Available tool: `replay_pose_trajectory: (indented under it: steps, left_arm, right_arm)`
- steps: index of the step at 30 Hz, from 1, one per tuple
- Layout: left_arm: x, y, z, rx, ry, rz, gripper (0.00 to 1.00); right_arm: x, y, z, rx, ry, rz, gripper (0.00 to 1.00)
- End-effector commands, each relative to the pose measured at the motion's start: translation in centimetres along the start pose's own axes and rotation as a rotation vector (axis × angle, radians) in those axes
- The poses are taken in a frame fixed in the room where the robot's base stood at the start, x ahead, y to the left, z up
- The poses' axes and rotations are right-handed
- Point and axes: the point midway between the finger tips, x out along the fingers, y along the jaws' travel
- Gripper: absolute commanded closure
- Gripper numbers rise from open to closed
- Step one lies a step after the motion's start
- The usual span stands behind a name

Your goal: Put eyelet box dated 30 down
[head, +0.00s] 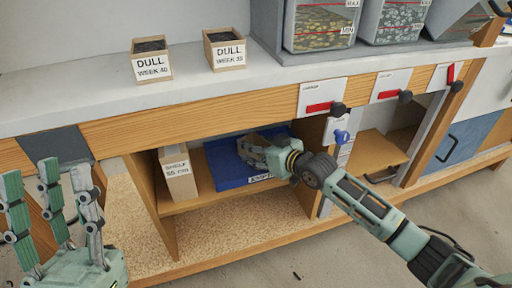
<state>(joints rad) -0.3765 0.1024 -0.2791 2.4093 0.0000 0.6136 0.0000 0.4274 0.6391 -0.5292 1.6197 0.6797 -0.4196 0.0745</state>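I cannot make out a box dated 30 in the head view. My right gripper (262,152) reaches into the low shelf bay, over a blue tray (226,168). A label on the tray's front is partly covered by the arm. My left gripper (50,190) is raised at the left edge, its fingers apart and empty.
A narrow box labelled SHELF (178,174) stands left of the tray. Two small DULL boxes, left (151,61) and right (225,49), stand on the worktop (90,95). Clear bins (320,26) of eyelets stand at the back. Red-marked panels with dark knobs (338,108) line the front edge.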

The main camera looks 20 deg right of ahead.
Motion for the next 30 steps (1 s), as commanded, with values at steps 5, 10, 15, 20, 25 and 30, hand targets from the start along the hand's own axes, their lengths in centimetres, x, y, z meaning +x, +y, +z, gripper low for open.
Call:
replay_pose_trajectory:
  steps: [5,10,15,20,25,30]
  left_arm:
    - [0.0,0.0,0.0,0.0,0.001,0.0,0.6]
    - [0.0,0.0,-0.1,0.0,0.005,0.0,0.6]
    - [0.0,0.0,-0.1,0.0,0.005,0.0,0.6]
    - [0.0,0.0,-0.1,0.0,0.005,0.0,0.6]
    - [0.2,0.0,0.2,0.0,-0.012,0.0,0.6]
    - [0.2,-0.3,3.1,0.008,-0.16,-0.005,0.6]
  right_arm:
    - [0.0,0.0,0.0,0.0,0.001,0.0,0.76]
    - [0.1,0.0,0.2,0.0,-0.001,0.0,0.36]
    - [0.1,0.0,0.2,0.0,0.0,0.0,0.29]
    - [0.1,0.0,0.2,0.0,0.0,0.0,0.29]
    - [-0.3,0.0,0.0,0.0,-0.001,0.0,0.29]
    - [-1.9,0.1,-0.1,-0.001,-0.002,0.001,0.29]
